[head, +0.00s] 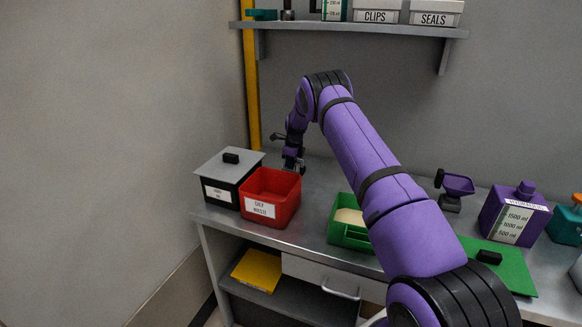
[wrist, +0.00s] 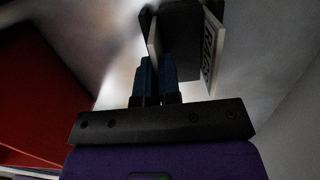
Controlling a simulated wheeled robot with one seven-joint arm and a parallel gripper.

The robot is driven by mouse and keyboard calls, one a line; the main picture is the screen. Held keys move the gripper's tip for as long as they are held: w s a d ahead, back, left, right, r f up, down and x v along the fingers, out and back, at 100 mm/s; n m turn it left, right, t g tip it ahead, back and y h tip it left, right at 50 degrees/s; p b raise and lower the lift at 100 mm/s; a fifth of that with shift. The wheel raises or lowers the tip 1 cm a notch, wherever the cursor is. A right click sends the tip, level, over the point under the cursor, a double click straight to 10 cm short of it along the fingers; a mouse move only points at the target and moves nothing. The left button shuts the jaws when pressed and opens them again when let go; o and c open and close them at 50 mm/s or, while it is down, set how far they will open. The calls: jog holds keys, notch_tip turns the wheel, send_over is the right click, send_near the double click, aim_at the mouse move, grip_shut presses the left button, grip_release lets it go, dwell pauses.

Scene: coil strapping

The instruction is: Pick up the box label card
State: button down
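My gripper (head: 293,160) is low over the bench, behind the red bin and partly hidden by it in the head view. In the wrist view its two blue fingers (wrist: 157,78) are close together with a narrow gap. A thin pale upright panel (wrist: 152,36) stands at the fingertips; I cannot tell whether it is between them or just beyond. A white card with dark lettering (wrist: 211,50) stands to the right of the fingers, apart from them, beside a dark block (wrist: 178,38). I cannot tell which of the two is the box label card. Neither shows clearly in the head view.
The red bin (head: 271,205) and a grey-lidded black box (head: 222,186) stand at the bench's left end. A shelf (head: 350,29) hangs above.

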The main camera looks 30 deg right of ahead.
jog(key=shift+r, duration=0.55)
notch_tip(320, 180, up, 2)
jog(key=shift+s, duration=0.15)
jog(key=s+r, duration=0.1)
jog(key=s, duration=1.4)
jog(key=shift+s+d, duration=0.15)
jog(key=shift+s, duration=0.25)
jog(key=shift+r, duration=0.15)
